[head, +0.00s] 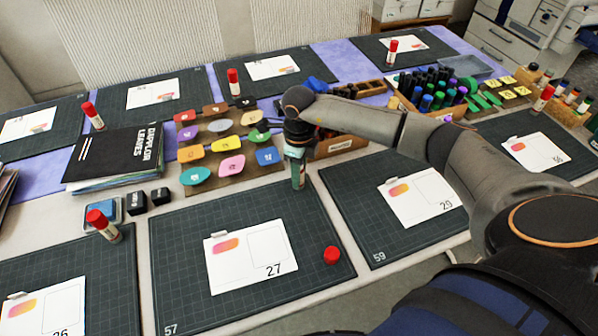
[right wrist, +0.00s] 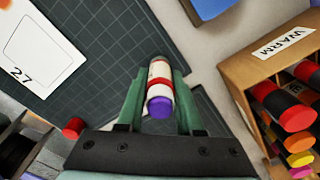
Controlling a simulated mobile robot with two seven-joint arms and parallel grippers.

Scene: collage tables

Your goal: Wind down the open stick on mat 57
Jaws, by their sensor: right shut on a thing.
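In the right wrist view, the open glue stick (right wrist: 160,72) is white and red, with purple glue (right wrist: 160,106) showing at its uncapped end. My right gripper (right wrist: 160,88) is shut around it, green fingers on both sides. In the head view my right gripper (head: 297,176) points down over the back right part of mat 57 (head: 180,270); the stick is mostly hidden there. The red cap (head: 331,254) lies loose on mat 57, right of card 27 (head: 250,256); it also shows in the right wrist view (right wrist: 73,128). My left gripper is out of view.
Black blocks (head: 148,199) and a capped red stick (head: 103,225) are at left. Mat 59 (head: 390,245) lies to the right. Mat 57's back left is clear.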

